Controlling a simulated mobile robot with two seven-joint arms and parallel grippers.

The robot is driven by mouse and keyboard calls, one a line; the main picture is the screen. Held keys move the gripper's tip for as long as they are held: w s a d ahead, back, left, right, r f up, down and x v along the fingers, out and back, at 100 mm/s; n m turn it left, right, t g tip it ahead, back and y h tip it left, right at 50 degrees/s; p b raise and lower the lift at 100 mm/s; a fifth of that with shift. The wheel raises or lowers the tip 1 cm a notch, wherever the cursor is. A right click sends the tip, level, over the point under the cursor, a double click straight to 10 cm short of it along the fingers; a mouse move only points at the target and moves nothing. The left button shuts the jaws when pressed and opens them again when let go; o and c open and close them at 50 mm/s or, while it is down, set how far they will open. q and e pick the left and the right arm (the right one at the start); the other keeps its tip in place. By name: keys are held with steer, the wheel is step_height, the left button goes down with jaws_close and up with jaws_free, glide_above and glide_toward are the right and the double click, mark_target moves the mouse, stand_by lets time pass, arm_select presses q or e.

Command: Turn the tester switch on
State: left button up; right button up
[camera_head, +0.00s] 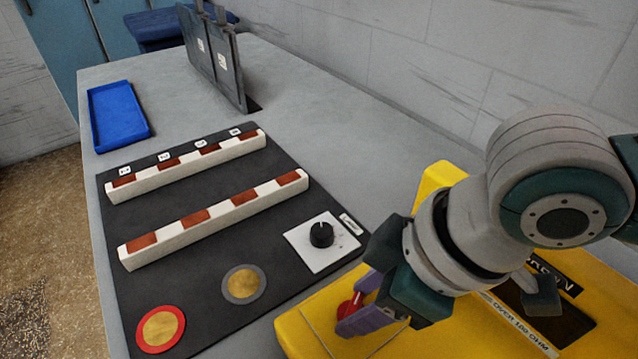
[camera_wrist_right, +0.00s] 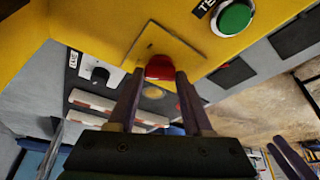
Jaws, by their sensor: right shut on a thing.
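The tester is a yellow box (camera_head: 322,325) at the lower right of the head view; it also shows across the top of the wrist view (camera_wrist_right: 98,30). Its switch is a red knob (camera_head: 350,304) on a square yellow plate. My right gripper (camera_head: 358,318) reaches down from the right with its purple fingers around the knob. In the right wrist view the red knob (camera_wrist_right: 160,67) sits between the fingertips, and the gripper is shut on it. Fingers partly cover the knob, so its exact angle is hard to read.
A green button (camera_wrist_right: 235,17) is on the tester near the knob. Beside the tester lies a black mat (camera_head: 205,292) with two red-and-white bars, a black dial (camera_head: 321,234) and round pads. A blue tray (camera_head: 118,115) and upright grey panels (camera_head: 222,65) stand farther back.

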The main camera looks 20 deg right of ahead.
jaws_close()
steer(key=shift+r+m+p, duration=0.15)
steer(key=shift+m+p, duration=0.15)
steer(key=shift+p, duration=0.25)
steer(key=m+h+p, duration=0.1)
steer(key=m+p, duration=0.1)
steer(key=p, duration=0.1)
steer(key=m+t+p, duration=0.1)
steer(key=m+p, duration=0.1)
steer(key=shift+s+a+r+m+h+p, duration=0.1)
steer(key=shift+s+a+m+h+p, duration=0.1)
steer(key=shift+m+h+p, duration=0.15)
steer(key=m+h+p, duration=0.1)
steer(key=m+p, duration=0.1)
steer(key=m, duration=0.1)
steer(key=shift+a, duration=0.15)
steer(key=shift+f+m+h+p, duration=0.2)
steer(key=shift+m+h+p, duration=0.3)
steer(key=shift+m, duration=0.65)
steer(key=shift+m+h, duration=0.25)
steer(key=shift+m, duration=0.35)
